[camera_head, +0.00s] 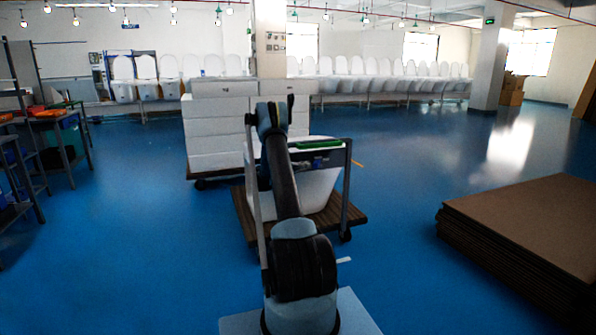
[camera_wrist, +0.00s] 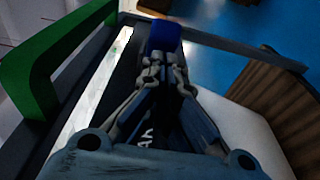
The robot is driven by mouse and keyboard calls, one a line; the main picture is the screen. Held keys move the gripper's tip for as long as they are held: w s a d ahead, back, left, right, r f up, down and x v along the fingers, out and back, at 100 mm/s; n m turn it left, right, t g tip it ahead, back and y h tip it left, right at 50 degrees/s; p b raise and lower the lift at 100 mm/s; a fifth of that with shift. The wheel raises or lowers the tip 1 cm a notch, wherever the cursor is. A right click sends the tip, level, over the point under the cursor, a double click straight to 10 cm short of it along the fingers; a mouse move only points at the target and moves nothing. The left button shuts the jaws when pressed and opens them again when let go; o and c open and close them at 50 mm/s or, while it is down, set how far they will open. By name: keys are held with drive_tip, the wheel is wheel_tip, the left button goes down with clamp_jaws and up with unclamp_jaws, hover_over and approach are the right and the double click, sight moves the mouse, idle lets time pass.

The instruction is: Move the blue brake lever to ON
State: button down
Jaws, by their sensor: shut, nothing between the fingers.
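The blue brake lever (camera_wrist: 165,36) is a short blue block at the top middle of the wrist view, just beyond my fingertips. My gripper (camera_wrist: 164,62) is shut and empty, with its tips close together. I cannot tell whether they touch the lever. In the head view, a small blue part (camera_head: 320,161) shows under the green handle (camera_head: 318,143) on the trolley frame; my gripper is not clearly visible there. The green handle also shows large at the left of the wrist view (camera_wrist: 38,78).
The trolley's wooden base (camera_head: 330,222) carries a white toilet (camera_head: 318,186). White boxes (camera_head: 215,130) stand behind it. A stack of brown sheets (camera_head: 525,235) lies at the right and a workbench (camera_head: 55,115) stands at the left.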

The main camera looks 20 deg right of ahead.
drive_tip(key=shift+w+d, duration=0.1)
drive_tip(key=shift+d, duration=0.2)
